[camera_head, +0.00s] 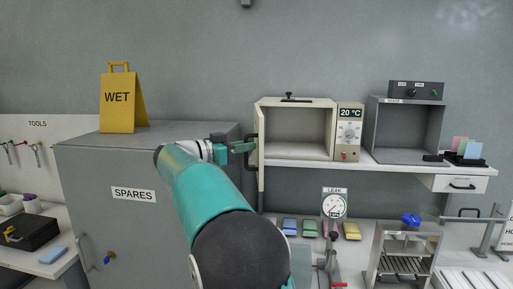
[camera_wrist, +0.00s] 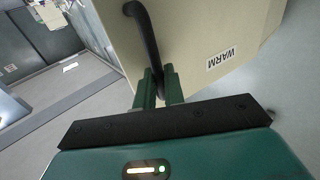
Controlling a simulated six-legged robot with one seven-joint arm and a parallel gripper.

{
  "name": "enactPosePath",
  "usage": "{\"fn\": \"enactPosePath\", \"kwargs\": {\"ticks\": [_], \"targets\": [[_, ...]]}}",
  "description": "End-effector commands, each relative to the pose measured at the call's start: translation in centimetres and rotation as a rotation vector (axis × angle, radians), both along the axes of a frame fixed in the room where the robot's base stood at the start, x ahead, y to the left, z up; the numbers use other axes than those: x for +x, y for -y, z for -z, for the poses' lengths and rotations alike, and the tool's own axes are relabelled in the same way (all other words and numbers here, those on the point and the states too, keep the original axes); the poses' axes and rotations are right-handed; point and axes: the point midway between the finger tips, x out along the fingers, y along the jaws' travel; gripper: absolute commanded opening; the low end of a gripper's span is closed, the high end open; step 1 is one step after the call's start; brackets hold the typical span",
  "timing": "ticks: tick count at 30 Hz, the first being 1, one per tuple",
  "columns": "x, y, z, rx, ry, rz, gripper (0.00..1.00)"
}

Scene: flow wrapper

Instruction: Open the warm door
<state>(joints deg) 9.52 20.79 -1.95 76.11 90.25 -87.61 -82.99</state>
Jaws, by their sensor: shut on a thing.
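The warm door (camera_wrist: 205,35) is a beige panel with a WARM label and a black bar handle (camera_wrist: 148,38). In the head view the door (camera_head: 261,178) is seen nearly edge-on, swung out at the left side of the beige warm cabinet (camera_head: 298,150). The cabinet's empty inside shows. My gripper (camera_wrist: 158,82) is shut on the handle, its green fingers on either side of the bar. In the head view my gripper (camera_head: 243,147) is at the door's left face, and my arm hides part of the area below.
A grey SPARES cabinet (camera_head: 88,205) with a yellow WET sign (camera_head: 119,102) on top stands left of the door, close to my arm. A control box (camera_head: 349,130) reading 20 °C and an open grey box (camera_head: 405,125) stand right of the warm cabinet. A gauge (camera_head: 334,207) is below the shelf.

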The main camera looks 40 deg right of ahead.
Motion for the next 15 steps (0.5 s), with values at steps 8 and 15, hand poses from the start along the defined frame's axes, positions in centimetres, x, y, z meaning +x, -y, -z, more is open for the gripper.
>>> {"fn": "enactPosePath", "kwargs": {"ticks": [8,15], "targets": [[0.94,-0.29,0.61,0.003,-0.011,-0.006,0.00],[0.96,-0.43,0.75,0.006,-0.012,-0.005,0.00]]}}
